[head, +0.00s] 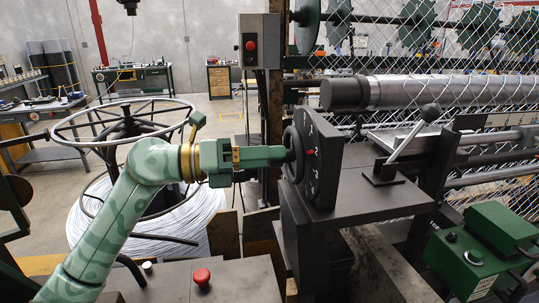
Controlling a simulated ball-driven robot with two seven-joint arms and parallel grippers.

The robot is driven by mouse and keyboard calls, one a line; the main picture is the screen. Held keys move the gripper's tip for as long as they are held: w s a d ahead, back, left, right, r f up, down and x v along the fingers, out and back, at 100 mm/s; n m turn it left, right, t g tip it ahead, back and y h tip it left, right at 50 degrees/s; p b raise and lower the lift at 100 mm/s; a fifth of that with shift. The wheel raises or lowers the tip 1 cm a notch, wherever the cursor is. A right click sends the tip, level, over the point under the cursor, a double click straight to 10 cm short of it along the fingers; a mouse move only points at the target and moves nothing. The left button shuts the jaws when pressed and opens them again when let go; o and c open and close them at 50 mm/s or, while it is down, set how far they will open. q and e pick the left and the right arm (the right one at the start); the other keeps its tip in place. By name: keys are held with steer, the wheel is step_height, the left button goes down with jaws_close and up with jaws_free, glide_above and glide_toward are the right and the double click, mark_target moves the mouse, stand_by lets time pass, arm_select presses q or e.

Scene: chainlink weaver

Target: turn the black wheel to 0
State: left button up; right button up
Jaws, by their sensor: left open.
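The black wheel (290,143) stands upright, seen nearly edge-on, in front of a black dial plate (328,165). The plate carries white marks, and a small red mark shows beside the wheel; I cannot read the numbers or tell which one the wheel points to. My left gripper (287,156), on a green patterned arm from the lower left, is open at the wheel's middle. Its fingertips are small and partly merge with the dark wheel, so I cannot tell whether they touch it. My right gripper is not in view.
A lever with a black knob (431,112) stands right of the dial plate, below a large roller (400,92). A red button (201,276) sits on the console in front. A grey switch box (250,42) hangs above my gripper. A wire coil (188,222) lies behind my arm.

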arm_select(q)
steer(key=shift+a, duration=0.1)
steer(key=c, duration=1)
steer(key=shift+n+t+p, duration=0.3)
steer(key=shift+n+p, duration=5.9)
steer(key=shift+p, duration=1.15)
